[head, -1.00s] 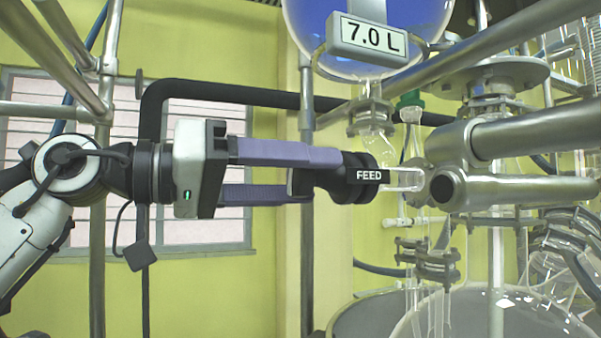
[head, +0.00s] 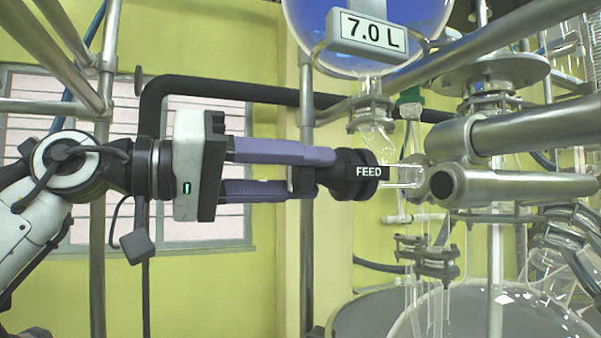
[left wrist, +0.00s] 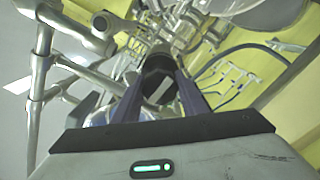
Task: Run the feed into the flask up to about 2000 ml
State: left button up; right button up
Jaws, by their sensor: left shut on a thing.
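The black FEED knob (head: 352,174) sits on a horizontal glass valve stem (head: 400,175), below the round vessel of blue liquid (head: 370,20) with its 7.0 L display (head: 367,33). My left gripper (head: 318,174) comes in from the left, its two purple fingers shut on the FEED knob. In the left wrist view the knob (left wrist: 158,85) shows between the fingers. The flask (head: 480,318) is the large clear glass at the bottom right, only its upper part in view. Its liquid level cannot be read. My right gripper is not in view.
Metal support bars and a clamp (head: 460,165) stand close to the right of the valve. A dark pipe (head: 230,90) runs behind the gripper. Glass tubing and a joint clamp (head: 428,255) hang below the valve. Free air lies below my left gripper.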

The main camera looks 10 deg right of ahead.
pick_arm(q)
jog(key=n, duration=1.4)
jog(key=shift+r, duration=0.1)
jog(key=n, duration=0.9)
jog(key=shift+n, duration=0.3)
jog(key=n, duration=0.4)
jog(key=shift+n, duration=0.3)
jog(key=n, duration=0.9)
